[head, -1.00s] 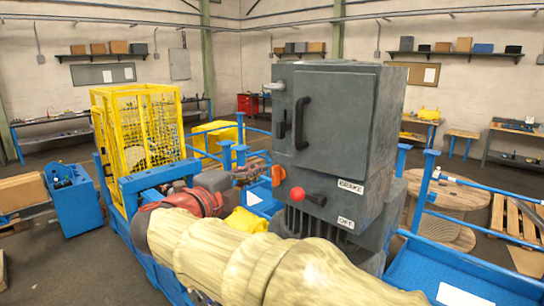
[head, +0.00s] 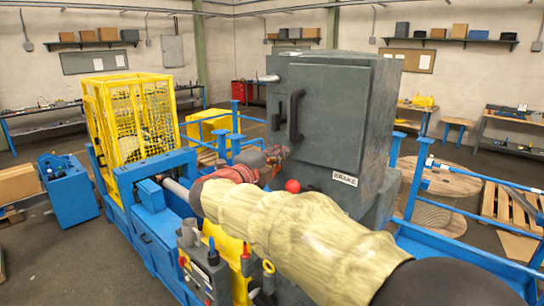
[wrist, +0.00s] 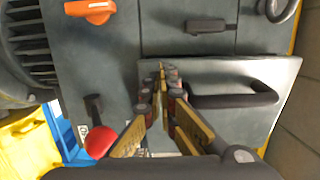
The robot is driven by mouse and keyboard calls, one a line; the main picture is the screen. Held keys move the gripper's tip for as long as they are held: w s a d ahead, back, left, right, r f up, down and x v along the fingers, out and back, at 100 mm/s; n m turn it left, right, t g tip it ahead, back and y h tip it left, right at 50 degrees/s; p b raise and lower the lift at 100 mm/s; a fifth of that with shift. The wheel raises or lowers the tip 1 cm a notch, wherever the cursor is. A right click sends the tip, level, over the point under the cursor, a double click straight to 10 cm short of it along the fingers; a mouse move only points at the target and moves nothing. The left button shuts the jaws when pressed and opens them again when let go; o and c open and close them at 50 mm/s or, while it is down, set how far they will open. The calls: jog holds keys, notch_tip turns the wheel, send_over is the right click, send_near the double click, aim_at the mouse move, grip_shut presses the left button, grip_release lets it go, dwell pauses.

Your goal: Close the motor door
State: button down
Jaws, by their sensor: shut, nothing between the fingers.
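The grey motor door (head: 335,110) with its black bar handle (head: 296,115) is on the front of the grey cabinet in the head view. In the wrist view the door (wrist: 260,75) shows a pale edge standing slightly out from the cabinet face, so it looks a little ajar; the gap is hard to judge. The handle (wrist: 235,100) lies right of my gripper (wrist: 162,72). My gripper is shut and empty, its tips close to the door's free edge; contact cannot be told.
A red-knobbed lever (wrist: 100,141) is at lower left of my fingers. A black latch (wrist: 211,26) and orange lever (wrist: 90,10) are on the cabinet. The finned motor (wrist: 25,45) is at the left. Blue railings (head: 460,200) stand right of the cabinet.

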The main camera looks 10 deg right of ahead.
jog(key=shift+x, duration=0.9)
jog(key=w+d, duration=0.1)
jog(key=w+d+m+g+h, duration=0.1)
jog(key=w, duration=0.1)
jog(key=shift+p, duration=0.3)
jog(key=shift+r, duration=0.1)
jog(key=shift+s, duration=0.1)
